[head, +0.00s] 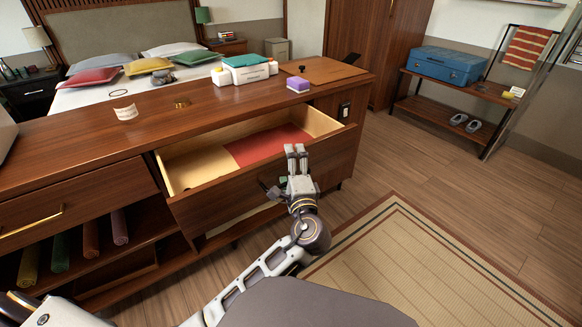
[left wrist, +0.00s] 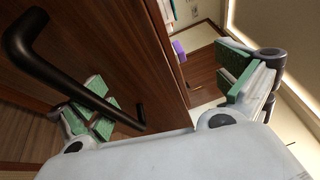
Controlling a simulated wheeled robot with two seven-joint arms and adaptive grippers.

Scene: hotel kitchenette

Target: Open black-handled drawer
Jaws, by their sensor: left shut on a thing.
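The drawer (head: 215,195) in the wooden cabinet stands pulled out, its pale inside and red base panel (head: 268,145) showing. Its black handle (head: 268,187) is mostly hidden by my gripper in the head view. The handle (left wrist: 60,75) shows plainly in the left wrist view. My left gripper (head: 297,160) is at the right part of the drawer front. In the left wrist view its green-padded fingers (left wrist: 170,95) straddle the wooden front (left wrist: 130,50), one on the handle side, the other beyond the edge. The exact contact is unclear. My right gripper is out of view.
A closed drawer with a gold handle (head: 32,222) is at the left, above rolled items on a shelf. A purple block (head: 298,85) and white-green containers (head: 248,68) stand on the cabinet top. A woven rug (head: 430,265) and clear wooden floor lie to the right.

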